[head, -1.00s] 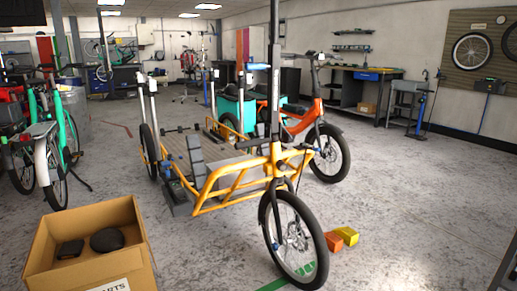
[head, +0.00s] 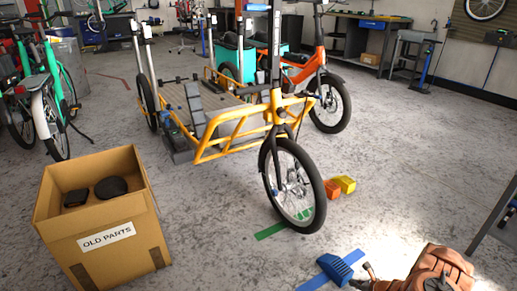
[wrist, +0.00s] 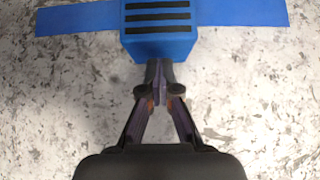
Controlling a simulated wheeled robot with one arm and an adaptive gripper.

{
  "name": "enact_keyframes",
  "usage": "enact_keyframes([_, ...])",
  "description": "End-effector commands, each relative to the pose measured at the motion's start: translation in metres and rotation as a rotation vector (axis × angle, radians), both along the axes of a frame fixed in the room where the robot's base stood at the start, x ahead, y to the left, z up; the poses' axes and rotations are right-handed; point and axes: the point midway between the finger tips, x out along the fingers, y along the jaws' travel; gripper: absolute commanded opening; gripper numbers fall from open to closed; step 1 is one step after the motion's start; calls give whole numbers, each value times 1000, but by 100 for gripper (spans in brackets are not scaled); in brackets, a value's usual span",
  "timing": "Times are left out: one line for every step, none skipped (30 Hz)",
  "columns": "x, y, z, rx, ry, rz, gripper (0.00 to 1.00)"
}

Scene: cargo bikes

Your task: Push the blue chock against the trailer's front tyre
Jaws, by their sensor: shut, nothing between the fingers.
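The blue chock (head: 335,269) is a ridged wedge on the floor at the lower middle of the head view, lying on a strip of blue tape (head: 314,283). In the wrist view the chock (wrist: 158,42) is at the top centre, with dark ridges. My gripper (wrist: 159,68) is shut and empty, its tips at the chock's near face; I cannot tell if they touch. It shows beside the chock in the head view (head: 367,272). The yellow-framed cargo vehicle (head: 228,140) has a large front tyre (head: 319,181), beyond and left of the chock and apart from it.
Green tape (head: 271,231) lies by the front tyre. An orange block (head: 332,190) and a yellow block (head: 345,184) sit just right of it. A cardboard box (head: 107,238) stands at the lower left. The floor between chock and tyre is clear.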

Motion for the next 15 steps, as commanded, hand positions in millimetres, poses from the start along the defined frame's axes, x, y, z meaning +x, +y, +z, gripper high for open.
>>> enact_keyframes([2,1,-1,-1,0,1,0])
enact_keyframes([2,1,-1,-1,0,1,0])
enact_keyframes([3,2,-1,0,0,0,0])
enact_keyframes([4,2,-1,0,0,0,0])
enact_keyframes([5,3,-1,0,0,0,0])
enact_keyframes([6,3,-1,0,0,0,0])
enact_keyframes([7,4,-1,0,0,0,0])
enact_keyframes([8,4,-1,0,0,0,0])
enact_keyframes([9,5,-1,0,0,0,0])
enact_keyframes([10,6,-1,0,0,0,0])
enact_keyframes([11,6,-1,0,0,0,0])
enact_keyframes([12,7,-1,0,0,1,0])
enact_keyframes([13,8,-1,0,0,1,0])
enact_keyframes([13,8,-1,0,0,1,0])
enact_keyframes([15,9,-1,0,0,1,0])
